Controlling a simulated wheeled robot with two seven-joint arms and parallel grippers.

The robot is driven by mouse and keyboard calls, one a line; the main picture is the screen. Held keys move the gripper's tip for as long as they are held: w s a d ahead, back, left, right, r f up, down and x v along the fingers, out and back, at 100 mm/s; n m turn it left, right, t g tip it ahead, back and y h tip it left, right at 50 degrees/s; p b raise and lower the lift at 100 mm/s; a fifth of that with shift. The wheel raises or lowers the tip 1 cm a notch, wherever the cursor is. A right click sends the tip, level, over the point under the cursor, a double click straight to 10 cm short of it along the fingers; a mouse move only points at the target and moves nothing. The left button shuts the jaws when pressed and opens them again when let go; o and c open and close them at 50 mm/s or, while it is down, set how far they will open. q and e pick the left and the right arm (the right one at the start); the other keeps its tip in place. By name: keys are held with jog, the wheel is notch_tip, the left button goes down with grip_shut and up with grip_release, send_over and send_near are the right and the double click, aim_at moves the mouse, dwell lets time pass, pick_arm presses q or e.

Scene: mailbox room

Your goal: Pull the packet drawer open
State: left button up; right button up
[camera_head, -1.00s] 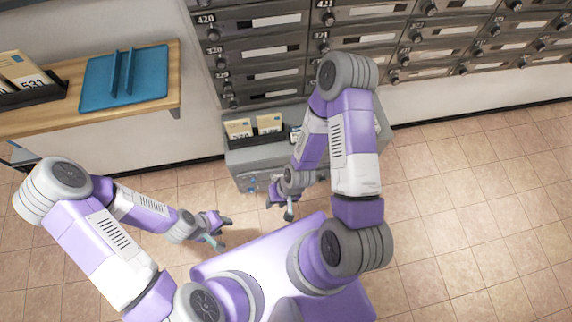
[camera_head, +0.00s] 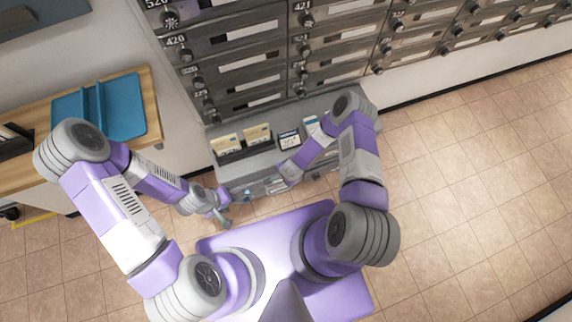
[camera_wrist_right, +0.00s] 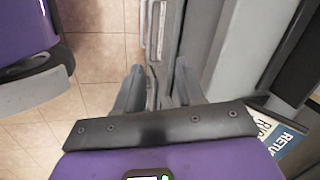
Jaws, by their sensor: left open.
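A grey cabinet (camera_head: 235,171) stands below the mailboxes, and its front, with the drawer face (camera_head: 262,204), faces me. In the right wrist view the grey front (camera_wrist_right: 168,35) runs up the picture with a pale bar-like handle (camera_wrist_right: 147,28) on it. My right gripper (camera_wrist_right: 158,78) is open, its two fingers apart at the cabinet front; whether they touch it I cannot tell. In the head view my right gripper (camera_head: 277,185) is small and partly hidden by its arm. My left gripper (camera_head: 226,208) is open and empty, just in front of the cabinet's left end.
Cards and packets (camera_head: 257,136) stand in holders on the cabinet top. Rows of mailboxes (camera_head: 240,70) rise behind. A wooden shelf (camera_head: 152,105) with a blue tray (camera_head: 122,108) is at left. The tiled floor (camera_head: 470,170) is clear at right.

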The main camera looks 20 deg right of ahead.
jog(key=f+m+b, duration=0.1)
jog(key=f, duration=0.3)
jog(key=f+m+b, duration=0.1)
jog(key=f, duration=0.3)
jog(key=f+m+h+b, duration=0.1)
jog(key=f, duration=0.3)
jog(key=shift+w+d, duration=0.4)
grip_shut()
